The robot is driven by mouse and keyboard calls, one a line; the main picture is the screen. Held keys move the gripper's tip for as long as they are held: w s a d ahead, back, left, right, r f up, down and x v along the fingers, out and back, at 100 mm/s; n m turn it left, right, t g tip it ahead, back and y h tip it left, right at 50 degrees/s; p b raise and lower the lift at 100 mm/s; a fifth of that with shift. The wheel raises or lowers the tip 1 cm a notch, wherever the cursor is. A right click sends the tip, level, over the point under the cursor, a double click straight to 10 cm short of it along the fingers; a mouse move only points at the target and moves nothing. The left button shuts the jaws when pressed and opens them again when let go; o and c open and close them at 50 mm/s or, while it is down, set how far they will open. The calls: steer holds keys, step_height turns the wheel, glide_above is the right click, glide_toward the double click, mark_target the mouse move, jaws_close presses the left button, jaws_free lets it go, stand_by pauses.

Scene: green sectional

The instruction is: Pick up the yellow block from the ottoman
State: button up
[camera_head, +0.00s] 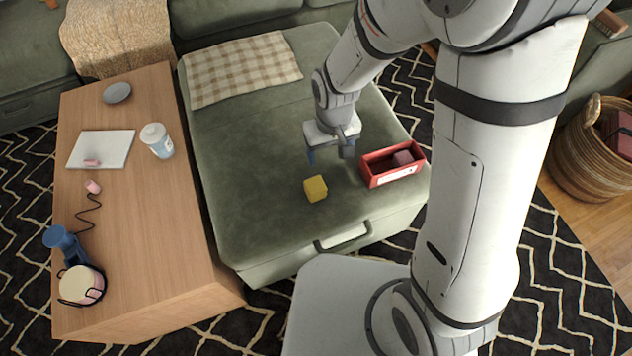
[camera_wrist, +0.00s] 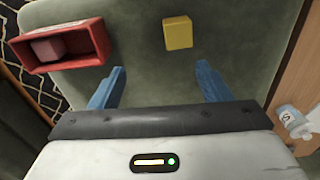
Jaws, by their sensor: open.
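The yellow block (camera_head: 315,189) sits on the green ottoman (camera_head: 240,150), near its front edge and left of a red bin. In the wrist view the yellow block (camera_wrist: 178,33) lies beyond my fingertips, toward the right finger's side. My gripper (camera_head: 328,157) hangs over the ottoman, a little behind the block in the head view. Its blue fingers also show in the wrist view (camera_wrist: 160,82); they are apart with nothing between them. The block is apart from the fingers and fully visible.
The red bin (camera_head: 375,181) on the ottoman holds a dull pink block (camera_head: 402,158). A checked cloth (camera_head: 240,72) lies at the back. A wooden table (camera_head: 130,240) with a white bottle (camera_head: 157,140) stands left. A wicker basket (camera_head: 582,165) is at right. Bare ottoman surrounds the yellow block.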

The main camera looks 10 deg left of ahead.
mark_target(315, 184)
steer(key=shift+n, duration=0.5)
steer(key=a+f+b, duration=0.1)
steer(key=f, duration=0.2)
steer(key=a+f+b, duration=0.1)
steer(key=f, duration=0.3)
steer(key=s+a+f+b, duration=0.1)
steer(key=f, duration=0.2)
steer(key=shift+s+a+f, duration=0.1)
steer(key=shift+a+f, duration=0.1)
steer(key=shift+f, duration=0.1)
step_height(315, 184, down, 5)
steer(key=shift+d+f+b, duration=0.15)
steer(key=shift+b, duration=0.85)
steer(key=c, duration=1.1)
